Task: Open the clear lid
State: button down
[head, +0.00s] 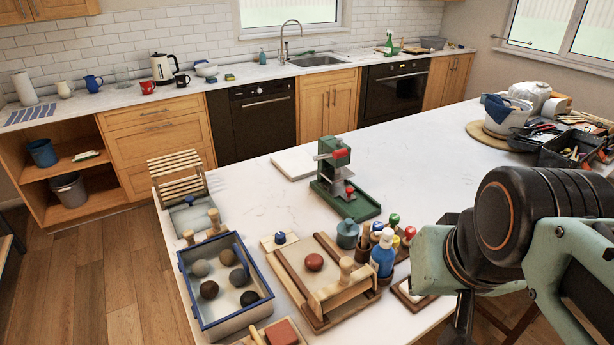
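A box with a blue rim (186,288) stands at the near left of the white table. Several dark, grey and brown balls show inside it. I cannot tell whether a clear lid covers the box or where a lid's edge lies. Two wooden knobs (214,222) stand at its far edge. My arm reaches in from the right, over the table's near right side. A dark part of what looks like my gripper (462,318) hangs at the bottom edge, well to the right of the box. Its fingers are cut off, so their opening does not show.
A wooden frame with a reddish-brown ball (313,262) sits right of the box. Bottles (383,254) and a lidded jar (347,234) stand beyond it. A green press (336,180) stands mid-table. A slatted wooden rack (177,177) is behind the box. The table's centre right is clear.

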aim_at(236, 251)
jog(key=k+j+u, duration=0.1)
jog(key=u, duration=1.1)
jog(key=k+j, duration=0.05)
